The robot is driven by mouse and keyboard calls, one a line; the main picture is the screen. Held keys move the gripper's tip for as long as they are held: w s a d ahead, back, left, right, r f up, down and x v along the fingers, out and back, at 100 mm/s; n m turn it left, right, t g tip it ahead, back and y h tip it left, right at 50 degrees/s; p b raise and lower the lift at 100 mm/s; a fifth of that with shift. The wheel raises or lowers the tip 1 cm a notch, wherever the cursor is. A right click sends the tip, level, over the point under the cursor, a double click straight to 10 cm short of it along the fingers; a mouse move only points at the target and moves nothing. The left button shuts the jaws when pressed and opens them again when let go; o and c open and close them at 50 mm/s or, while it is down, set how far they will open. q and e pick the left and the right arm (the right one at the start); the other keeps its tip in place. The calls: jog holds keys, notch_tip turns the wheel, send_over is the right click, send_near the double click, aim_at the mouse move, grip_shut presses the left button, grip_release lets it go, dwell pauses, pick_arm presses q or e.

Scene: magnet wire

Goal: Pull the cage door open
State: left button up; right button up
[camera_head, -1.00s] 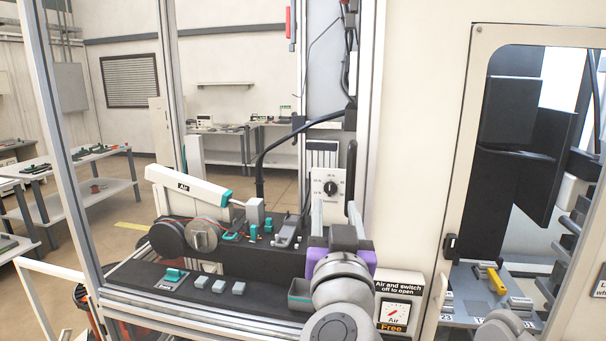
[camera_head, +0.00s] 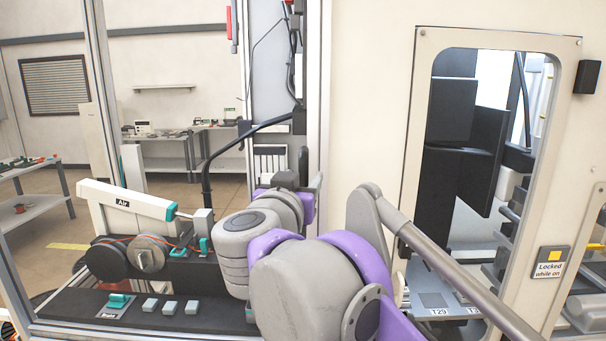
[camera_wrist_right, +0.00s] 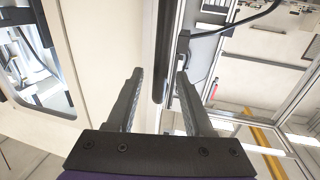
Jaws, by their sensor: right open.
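A dark upright bar handle (camera_head: 303,165) stands by the aluminium frame post (camera_head: 314,100), which borders the framed cage opening. In the right wrist view the bar (camera_wrist_right: 162,55) runs upright in the space between my right gripper's (camera_wrist_right: 159,72) fingertips. The fingers are open, with a gap on both sides of the bar. I cannot tell how deep the bar lies between them. In the head view my right gripper (camera_head: 311,190) is near the bar's lower end, partly hidden by my own wrist and forearm. My left gripper is not in view.
A windowed white door panel (camera_head: 424,110) with a "Locked while on" label (camera_head: 549,262) stands to the right. My right arm covers much of the lower middle.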

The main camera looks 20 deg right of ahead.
jog(key=shift+x, duration=0.85)
grip_shut()
dwell(0.8)
